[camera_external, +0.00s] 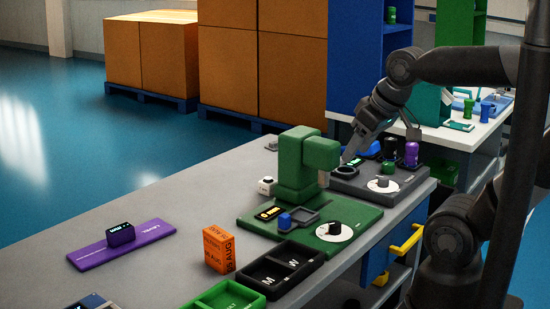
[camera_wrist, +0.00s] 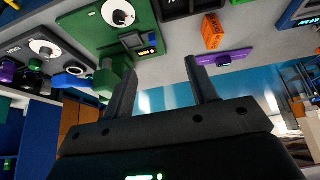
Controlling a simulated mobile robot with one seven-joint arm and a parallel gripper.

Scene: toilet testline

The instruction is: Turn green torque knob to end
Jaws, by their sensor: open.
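The green station (camera_external: 368,222) stands on the near bench with a green upright press (camera_external: 297,165). On its front right corner is a white round dial with a dark torque knob (camera_external: 335,229); this knob also shows at the top of the wrist view (camera_wrist: 119,17). The knob's pointer angle is too small to read. My gripper (camera_external: 349,154) is above the back of the bench, behind the press and beside the dark grey station, apart from the knob. In the wrist view its two fingers (camera_wrist: 160,68) are spread with nothing between them.
The dark grey station (camera_external: 345,186) has its own dial knob (camera_external: 383,182) and several coloured cylinders. An orange box (camera_external: 218,250), a black two-part tray (camera_external: 281,268), a green tray (camera_external: 232,297) and a purple mat (camera_external: 150,236) lie nearer.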

